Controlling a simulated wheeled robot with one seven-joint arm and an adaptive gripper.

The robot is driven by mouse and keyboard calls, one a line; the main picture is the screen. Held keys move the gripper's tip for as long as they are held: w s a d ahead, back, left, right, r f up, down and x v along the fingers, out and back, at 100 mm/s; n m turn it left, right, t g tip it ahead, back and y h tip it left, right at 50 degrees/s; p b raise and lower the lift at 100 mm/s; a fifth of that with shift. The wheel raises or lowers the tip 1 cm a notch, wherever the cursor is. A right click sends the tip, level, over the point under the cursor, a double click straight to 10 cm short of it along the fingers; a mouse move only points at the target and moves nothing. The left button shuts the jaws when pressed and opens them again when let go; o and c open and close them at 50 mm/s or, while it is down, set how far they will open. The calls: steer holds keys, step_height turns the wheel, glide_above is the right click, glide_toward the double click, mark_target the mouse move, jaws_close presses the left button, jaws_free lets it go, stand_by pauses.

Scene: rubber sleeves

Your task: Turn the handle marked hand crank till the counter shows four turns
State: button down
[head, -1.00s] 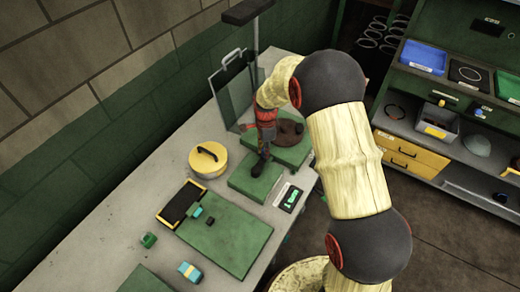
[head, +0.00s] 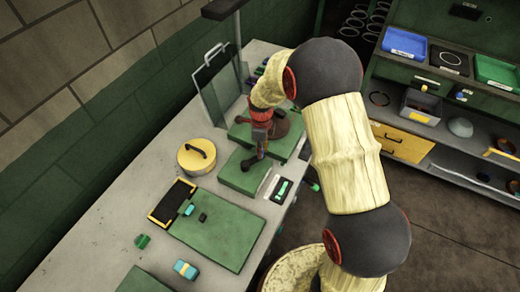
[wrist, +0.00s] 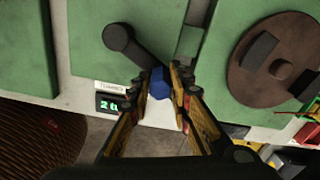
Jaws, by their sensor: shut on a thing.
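The hand crank is a dark arm on a round hub (wrist: 118,36), mounted on a green plate; it also shows in the head view (head: 249,163). At the arm's other end is a blue knob (wrist: 158,84). My gripper (wrist: 160,72) is shut on this knob, its two fingers on either side; the fingers partly hide it.
A brown round disc (wrist: 277,58) sits on the green plate beside the crank. A yellow round pot (head: 196,158), a black tray (head: 173,201) and a large green mat (head: 218,230) lie nearer on the bench. A clear panel (head: 217,85) stands behind.

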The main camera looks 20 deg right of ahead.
stand_by(0.3)
steer(key=c, duration=1.7)
jaws_free()
steer(key=shift+o, duration=0.4)
step_height(320, 180, up, 12)
stand_by(1.1)
